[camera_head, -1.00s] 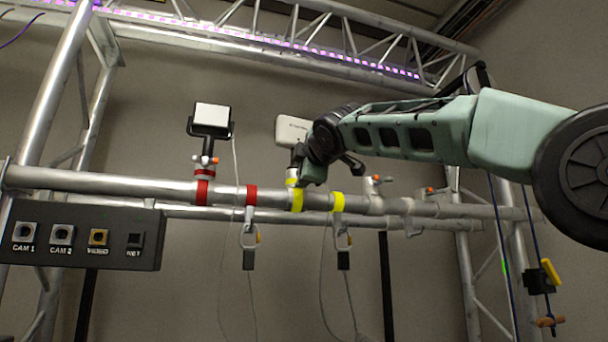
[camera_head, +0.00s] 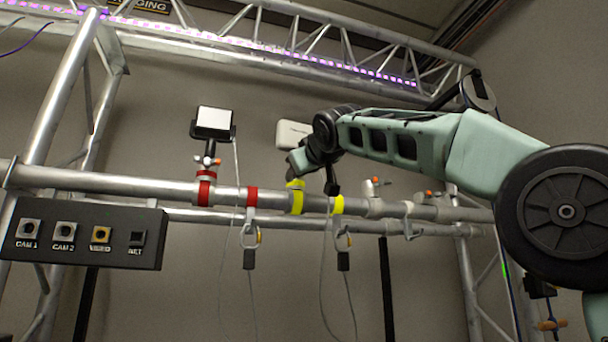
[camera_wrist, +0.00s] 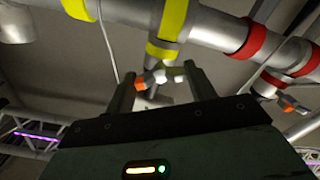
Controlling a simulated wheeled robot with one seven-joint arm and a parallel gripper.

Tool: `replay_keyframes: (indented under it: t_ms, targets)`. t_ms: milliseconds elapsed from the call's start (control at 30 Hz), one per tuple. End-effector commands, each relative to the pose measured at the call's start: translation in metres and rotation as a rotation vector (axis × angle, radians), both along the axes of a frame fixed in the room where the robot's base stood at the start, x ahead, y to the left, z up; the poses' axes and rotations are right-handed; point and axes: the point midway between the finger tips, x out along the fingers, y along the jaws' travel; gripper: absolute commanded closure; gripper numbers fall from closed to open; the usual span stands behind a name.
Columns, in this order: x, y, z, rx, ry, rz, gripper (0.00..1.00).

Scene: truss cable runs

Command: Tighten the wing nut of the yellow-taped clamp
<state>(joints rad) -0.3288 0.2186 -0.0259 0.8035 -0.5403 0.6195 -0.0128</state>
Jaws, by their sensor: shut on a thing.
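The yellow-taped clamp (camera_head: 297,202) sits around the silver front pipe, right of the red-taped clamp (camera_head: 205,190). In the wrist view its yellow tape (camera_wrist: 172,22) is at top centre, above my gripper. Its wing nut (camera_wrist: 160,76), pale metal with an orange tip, is between my two fingers. My gripper (camera_wrist: 162,88) is shut on this wing nut. In the head view my gripper (camera_head: 296,162) is just above the clamp, and the nut is hidden behind it.
A white-faced lamp (camera_head: 214,118) stands on the red-taped clamp. A second white lamp (camera_head: 292,134) is partly behind my wrist. Yellow tape (camera_head: 337,205) marks a hanging cable hook to the right. A connector box (camera_head: 82,236) is at the lower left.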

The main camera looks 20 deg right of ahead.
Motion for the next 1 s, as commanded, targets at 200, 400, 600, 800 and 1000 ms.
replay_keyframes:
  t_ms: [200, 400, 600, 800, 1000]
  targets:
    - [0.001, 0.0001, -0.0039, 0.19, 0.007, -0.002, 0.68]
    - [0.0012, 0.0011, -0.004, 0.332, 0.007, -0.001, 0.68]
    - [0.0014, 0.0007, -0.0041, 0.426, 0.007, -0.003, 0.68]
    - [0.0015, 0.0009, -0.0043, 0.475, 0.009, -0.003, 0.68]
    - [0.0015, 0.001, -0.0042, 0.49, 0.009, -0.003, 0.68]
